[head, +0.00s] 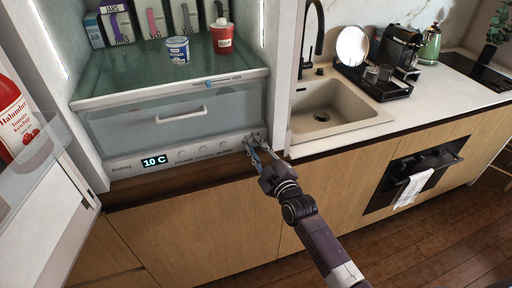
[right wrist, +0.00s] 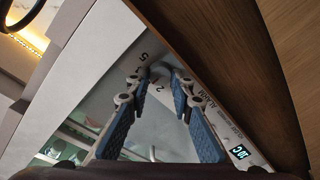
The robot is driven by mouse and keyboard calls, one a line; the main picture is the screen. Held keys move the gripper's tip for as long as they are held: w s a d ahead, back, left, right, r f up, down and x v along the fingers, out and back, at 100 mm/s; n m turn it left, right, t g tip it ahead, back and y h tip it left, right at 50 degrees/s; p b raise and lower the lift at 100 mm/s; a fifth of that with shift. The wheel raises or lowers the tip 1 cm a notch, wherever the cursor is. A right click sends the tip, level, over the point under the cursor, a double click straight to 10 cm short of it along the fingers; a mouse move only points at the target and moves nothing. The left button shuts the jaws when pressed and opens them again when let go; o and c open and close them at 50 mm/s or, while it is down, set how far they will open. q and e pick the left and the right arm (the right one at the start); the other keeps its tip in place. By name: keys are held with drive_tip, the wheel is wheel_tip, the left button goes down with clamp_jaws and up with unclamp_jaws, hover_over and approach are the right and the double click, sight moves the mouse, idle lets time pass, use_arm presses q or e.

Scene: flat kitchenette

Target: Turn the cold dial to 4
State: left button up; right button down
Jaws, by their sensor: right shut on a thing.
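The cold dial (right wrist: 160,71) sits at the right end of the fridge's lower control panel. My right gripper (head: 254,141) reaches up to that end of the panel and covers most of the dial in the head view. In the right wrist view, my right gripper (right wrist: 161,75) has its two fingertips shut on the dial, one on each side. Figures that look like 5 and 2 show near the dial. Which figure the dial points at cannot be told. The display (head: 156,161) on the panel reads 10 C. My left gripper is out of view.
The fridge stands open, its door with a ketchup bottle (head: 14,117) at the left. A clear drawer (head: 170,126) is above the panel. A sink (head: 325,112) is at the right.

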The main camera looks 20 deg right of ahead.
drive_tip(key=m, duration=0.4)
drive_tip(key=shift+f+m+b, duration=0.15)
drive_tip(key=shift+m+b, duration=0.2)
drive_tip(key=shift+m, duration=0.05)
drive_tip(key=shift+d+m+t+h, duration=0.1)
drive_tip(key=shift+m+t+h, duration=0.25)
drive_tip(key=shift+m, duration=1.65)
drive_tip(key=c, duration=2)
unclamp_jaws()
drive_tip(key=shift+o, duration=0.2)
drive_tip(key=s+d, duration=0.1)
drive_tip(key=s, duration=1.1)
drive_tip(key=shift+d+f, duration=0.15)
drive_tip(key=shift+f, duration=0.25)
